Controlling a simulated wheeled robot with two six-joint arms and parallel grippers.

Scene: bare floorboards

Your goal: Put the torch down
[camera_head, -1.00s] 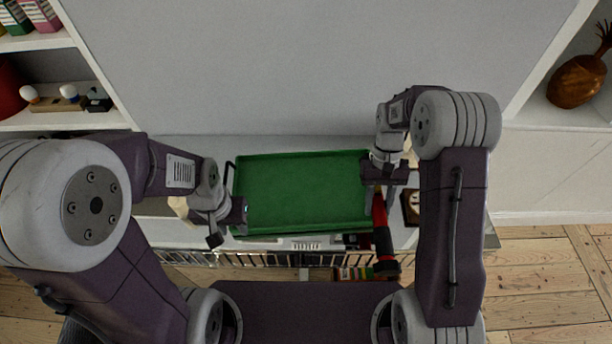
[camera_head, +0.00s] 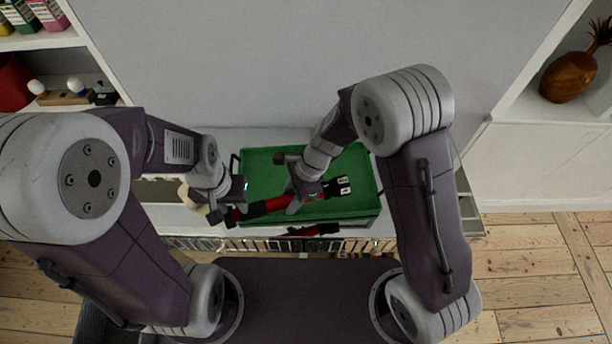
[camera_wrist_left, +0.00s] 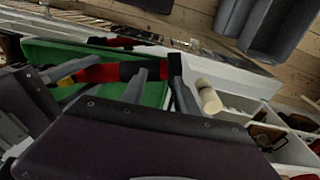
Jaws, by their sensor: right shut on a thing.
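The torch (camera_head: 262,208) is red and black and lies slantwise over the front left part of the green tray (camera_head: 352,160). My right gripper (camera_head: 296,203) is shut on it near its middle. One black end reaches left to my left gripper (camera_head: 236,208). In the left wrist view the torch (camera_wrist_left: 103,73) shows red, with a yellow part at left and a black end at right. The two grey fingers of my left gripper (camera_wrist_left: 158,84) stand apart beside that black end; whether they touch it is unclear.
Another red and black thing (camera_head: 318,230) lies at the tray's front side, mostly hidden. A pale cylinder (camera_wrist_left: 209,97) stands beside my left gripper. A wire rack (camera_head: 210,243) runs along the front. Most of the tray's bottom is clear.

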